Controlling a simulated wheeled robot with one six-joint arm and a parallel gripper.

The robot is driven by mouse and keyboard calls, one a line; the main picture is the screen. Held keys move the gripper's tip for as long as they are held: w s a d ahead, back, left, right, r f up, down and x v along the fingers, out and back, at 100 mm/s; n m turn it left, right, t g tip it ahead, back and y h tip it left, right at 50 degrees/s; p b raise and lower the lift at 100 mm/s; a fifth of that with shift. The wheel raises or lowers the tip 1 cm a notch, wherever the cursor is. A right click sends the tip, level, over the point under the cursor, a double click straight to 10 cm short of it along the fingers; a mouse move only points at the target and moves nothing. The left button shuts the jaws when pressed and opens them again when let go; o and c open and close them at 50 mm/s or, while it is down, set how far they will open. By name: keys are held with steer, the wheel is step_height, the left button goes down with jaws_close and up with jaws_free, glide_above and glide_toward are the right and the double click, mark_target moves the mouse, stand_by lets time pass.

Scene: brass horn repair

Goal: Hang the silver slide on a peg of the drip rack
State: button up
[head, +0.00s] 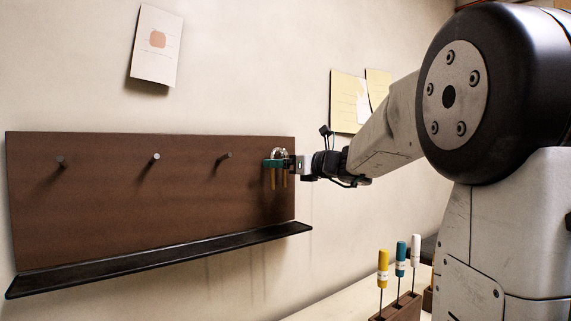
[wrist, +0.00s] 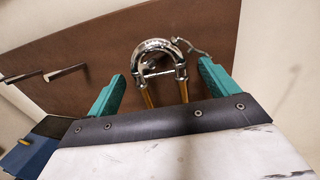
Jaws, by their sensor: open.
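The silver slide (wrist: 156,48) has a shiny curved bow, a crossbar and two brass-coloured legs pointing down. In the head view the slide (head: 279,153) is at the right end of the brown drip rack (head: 120,210), bow up and legs down. My gripper (head: 275,163) is there too, its teal fingers open. In the wrist view my gripper (wrist: 161,72) has one finger on each side of the slide, with gaps visible. Whether a peg passes under the bow is hidden. Three bare pegs show: left (head: 60,161), middle (head: 154,157) and right (head: 226,155).
A black drip ledge (head: 160,259) runs along the rack's lower edge. A wooden block (head: 400,308) with yellow, teal and white-handled tools stands low at the right, below my arm. Papers (head: 157,45) hang on the wall. The space before the bare pegs is clear.

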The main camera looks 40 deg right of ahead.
steer(key=v, duration=0.7)
steer(key=shift+s, duration=0.35)
steer(key=shift+d, duration=0.1)
steer(key=s+a+f+n+g, duration=0.5)
steer(key=s+a+f+n, duration=0.15)
steer(key=f+n, duration=0.25)
steer(key=s+a+f+n+g, duration=0.5)
steer(key=a+f+n+g, duration=0.1)
steer(key=a+f+n, duration=0.3)
steer(key=s+a+f+n+g+h, duration=0.2)
steer(key=s+a+f+n, duration=0.1)
steer(key=s+f+n, duration=0.2)
steer(key=s+a+f+n+g+h, duration=0.2)
steer(key=s+a+f+n+h, duration=0.1)
steer(key=s+n, duration=0.6)
steer(key=shift+s+a+f+n+g, duration=0.15)
steer(key=shift+s+f+n+g, duration=0.2)
steer(key=shift+s+f, duration=1)
steer(key=shift+s+r, duration=0.5)
